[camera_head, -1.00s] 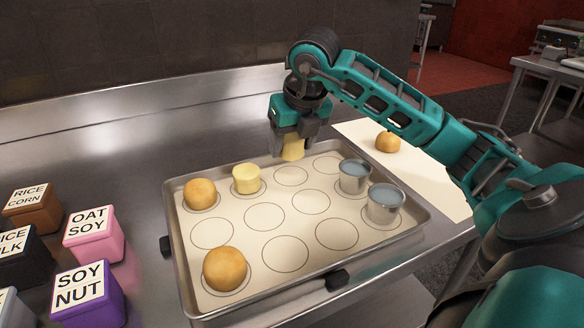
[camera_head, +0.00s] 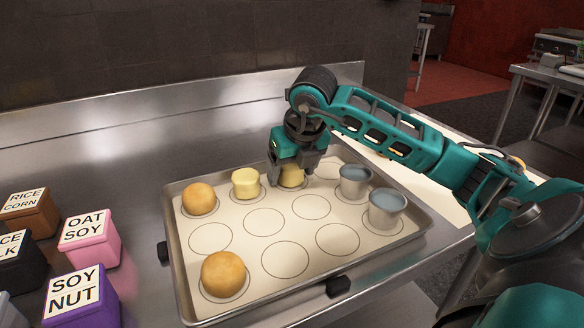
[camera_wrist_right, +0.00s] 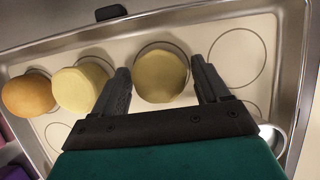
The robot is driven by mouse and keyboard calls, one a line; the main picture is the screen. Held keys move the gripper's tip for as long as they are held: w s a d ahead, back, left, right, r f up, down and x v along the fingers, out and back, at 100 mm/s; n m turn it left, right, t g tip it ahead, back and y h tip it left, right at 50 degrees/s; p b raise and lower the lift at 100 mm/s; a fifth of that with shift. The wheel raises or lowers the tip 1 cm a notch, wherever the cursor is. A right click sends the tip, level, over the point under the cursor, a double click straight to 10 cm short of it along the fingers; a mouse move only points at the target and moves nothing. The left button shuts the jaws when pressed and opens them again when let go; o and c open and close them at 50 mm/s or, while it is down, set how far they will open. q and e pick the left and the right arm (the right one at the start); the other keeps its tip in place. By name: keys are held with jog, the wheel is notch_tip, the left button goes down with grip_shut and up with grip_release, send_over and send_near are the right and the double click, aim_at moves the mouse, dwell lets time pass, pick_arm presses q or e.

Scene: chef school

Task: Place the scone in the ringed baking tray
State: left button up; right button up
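The pale yellow scone (camera_head: 291,177) sits on a ring in the back row of the ringed baking tray (camera_head: 183,277). It is upright, beside a similar yellow scone (camera_head: 245,183) to its left. My right gripper (camera_head: 290,178) is low over the tray with its fingers on either side of the scone. In the right wrist view, the scone (camera_wrist_right: 160,76) stands between the two spread fingertips, with a narrow gap at each side. Its contact with the tray is partly hidden by the fingers. My left gripper is not in view.
The tray also holds two orange-brown buns (camera_head: 199,198) and two metal cups (camera_head: 387,209) of bluish content; several rings are empty. Labelled boxes (camera_head: 91,238) stand at the left. A pale sheet (camera_head: 447,196) lies right of the tray, partly behind my arm.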

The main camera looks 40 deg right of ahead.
jog(key=shift+o, duration=1)
jog(key=shift+r, duration=0.25)
jog(key=p+v, duration=0.2)
jog(key=v, duration=1)
